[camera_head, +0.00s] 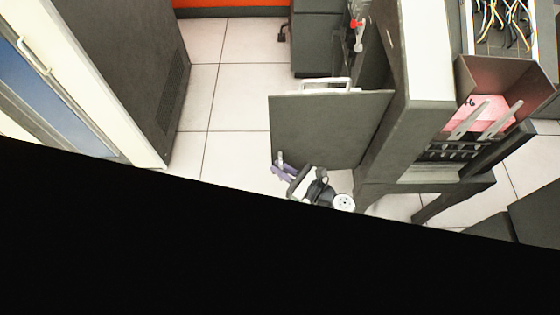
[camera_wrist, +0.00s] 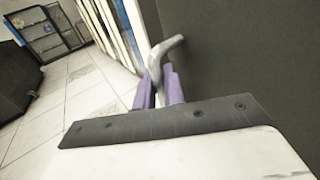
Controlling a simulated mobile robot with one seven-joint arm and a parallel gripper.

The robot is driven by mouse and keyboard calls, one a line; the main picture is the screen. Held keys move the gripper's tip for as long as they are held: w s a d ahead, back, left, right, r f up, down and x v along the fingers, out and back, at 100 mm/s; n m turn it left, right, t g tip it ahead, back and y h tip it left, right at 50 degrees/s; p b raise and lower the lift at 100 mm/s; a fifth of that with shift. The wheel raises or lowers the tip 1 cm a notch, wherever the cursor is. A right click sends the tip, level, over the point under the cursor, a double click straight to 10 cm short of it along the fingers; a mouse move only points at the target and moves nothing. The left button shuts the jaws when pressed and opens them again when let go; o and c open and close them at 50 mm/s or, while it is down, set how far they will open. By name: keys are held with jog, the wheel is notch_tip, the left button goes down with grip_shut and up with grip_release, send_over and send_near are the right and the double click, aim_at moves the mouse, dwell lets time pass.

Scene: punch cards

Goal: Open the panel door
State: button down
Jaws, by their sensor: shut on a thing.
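The panel door (camera_head: 325,128) is a flat dark grey panel. In the head view it stands out to the left from the side of a grey machine (camera_head: 415,85), so it appears swung open. It also fills the right of the wrist view (camera_wrist: 245,60). Its bent metal handle (camera_wrist: 163,52) sticks out near the door's free edge; a small part of it shows in the head view (camera_head: 280,158). My gripper (camera_wrist: 161,82), with purple fingers, is shut on the handle. In the head view my gripper (camera_head: 283,170) is at the door's lower left corner.
A dark cabinet (camera_head: 125,60) and a pale-framed blue door (camera_head: 45,75) stand at the left. Dark drawers (camera_head: 318,40) are behind the panel. Clear tiled floor (camera_head: 228,105) lies between the left cabinet and the panel. A black area covers the bottom of the head view.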

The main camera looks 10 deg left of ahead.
jog(key=shift+s+d+f, duration=0.1)
jog(key=shift+s+f, duration=0.05)
jog(key=shift+s, duration=0.2)
jog(key=c, duration=1.6)
grip_release()
jog(key=shift+c, duration=0.2)
jog(key=shift+d, duration=0.1)
jog(key=p+v, duration=0.2)
jog(key=v, duration=1.1)
jog(key=shift+s+d+p, duration=0.25)
jog(key=shift+d+p, duration=0.05)
jog(key=shift+d, duration=0.05)
jog(key=shift+s, duration=0.1)
